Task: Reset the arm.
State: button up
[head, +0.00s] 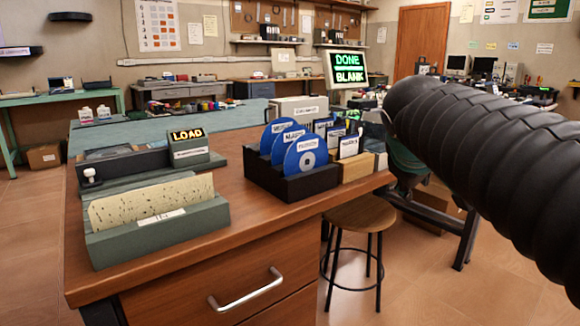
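My arm, covered in a black ribbed sleeve, reaches in from the right side of the head view and ends near the right part of the desk. My gripper cannot be made out, so what its fingers hold, if anything, is not shown. The wooden desk (245,210) stands in front of me, left of the arm. On it are a black rack (290,187) with several blue discs, a grey-green holder (160,240) with a speckled cream card, and a small box with a lit "LOAD" sign (189,145).
A wooden stool (360,214) is at the desk's right side, partly below my arm. Open tiled floor (430,290) lies at front right.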

jog(key=s+a+f+m+g+y+p, duration=0.1)
jog(key=s+a+f+m+y, duration=0.1)
jog(key=s+f, duration=0.7)
jog(key=s+a+f+m+g+y+p, duration=0.1)
jog(key=s+a+f+m+y+p, duration=0.1)
jog(key=s+f, duration=0.7)
jog(key=shift+s+a+m, duration=0.8)
jog(key=shift+a+m, duration=0.1)
jog(key=shift+a, duration=0.35)
